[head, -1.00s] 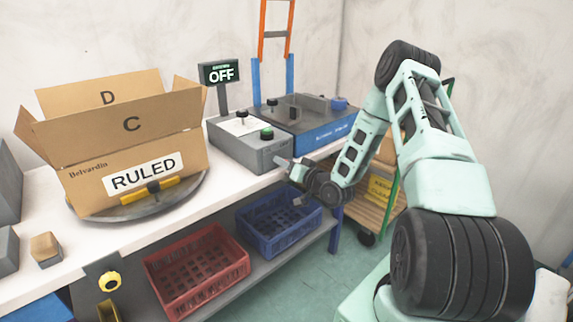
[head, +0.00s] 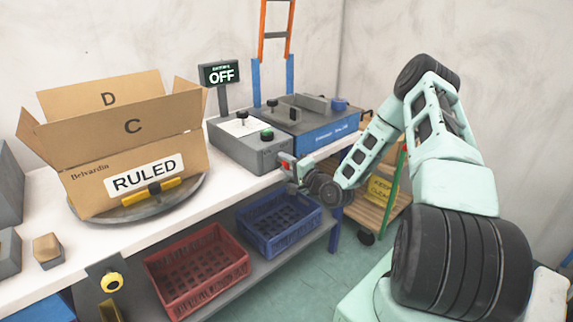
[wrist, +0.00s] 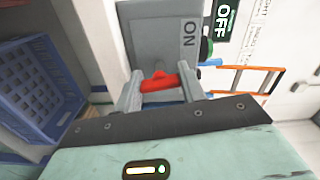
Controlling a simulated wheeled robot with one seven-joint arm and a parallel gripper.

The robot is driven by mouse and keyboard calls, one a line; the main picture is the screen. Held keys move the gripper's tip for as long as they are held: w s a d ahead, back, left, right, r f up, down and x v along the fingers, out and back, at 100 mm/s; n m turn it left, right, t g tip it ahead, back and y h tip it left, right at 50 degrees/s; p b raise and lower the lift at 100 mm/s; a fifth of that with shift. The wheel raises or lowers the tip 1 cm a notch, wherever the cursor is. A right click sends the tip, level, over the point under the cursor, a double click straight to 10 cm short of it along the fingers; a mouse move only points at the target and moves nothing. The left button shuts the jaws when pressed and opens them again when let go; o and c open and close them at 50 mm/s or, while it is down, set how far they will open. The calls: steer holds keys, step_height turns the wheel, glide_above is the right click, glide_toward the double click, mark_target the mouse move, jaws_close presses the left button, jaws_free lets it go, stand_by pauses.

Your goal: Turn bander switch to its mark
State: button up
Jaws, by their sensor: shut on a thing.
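The red switch (wrist: 158,82) is on the end face of the grey control box (wrist: 165,30). In the wrist view, the switch lies crosswise between my two fingers, and "ON" is printed on the panel beyond it. My gripper (wrist: 160,90) is shut on the switch. In the head view, my gripper (head: 289,168) is at the right front end of the grey control box (head: 240,148), where a bit of red shows. The display (head: 220,74) above the box reads "OFF". The mark for the switch is not clearly visible.
An open carton (head: 130,150) labelled "RULED" stands on a round turntable (head: 125,215) on the bench. A blue machine (head: 330,135) stands behind the control box. A blue crate (head: 280,222) and a red crate (head: 197,270) sit on the shelf below. A wooden cart (head: 377,200) is at right.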

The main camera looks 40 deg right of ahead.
steer(key=shift+m, duration=0.6)
steer(key=o, duration=1)
steer(key=s+b, duration=0.1)
steer(key=s, duration=1.6)
steer(key=shift+s+b, duration=0.25)
steer(key=shift+b, duration=0.1)
